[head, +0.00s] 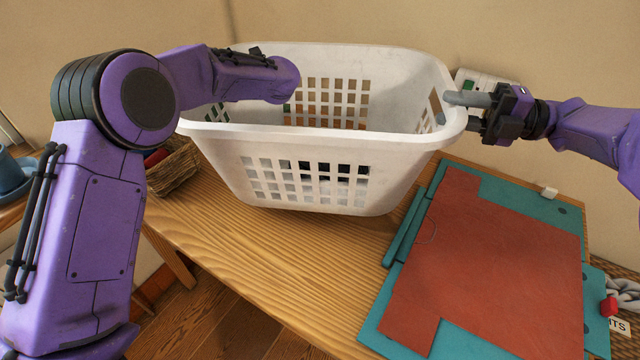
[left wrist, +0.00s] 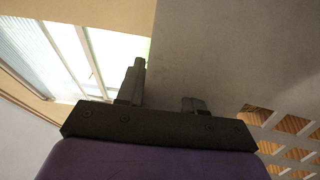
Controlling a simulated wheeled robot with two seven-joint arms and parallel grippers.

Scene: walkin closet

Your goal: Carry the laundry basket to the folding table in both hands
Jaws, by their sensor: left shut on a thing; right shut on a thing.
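The white plastic laundry basket (head: 225,160) is upright over the left part of the wooden folding table (head: 270,250). Whether its base touches the top or hovers just above it I cannot tell. My right gripper (head: 465,110) is shut on the basket's right rim. My left arm crosses in front of the basket's left end and hides its own fingers in the head view. In the left wrist view my left gripper (left wrist: 165,92) is shut on the basket's wall (left wrist: 205,45). The basket's floor and any contents are mostly hidden.
A teal and red folding board (head: 480,265) covers the right of the table. A wicker basket (head: 175,167) stands at the left, and a blue cup (head: 12,170) at the far left edge. A white wall device (head: 485,80) is behind my right gripper. Bare wood shows in front.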

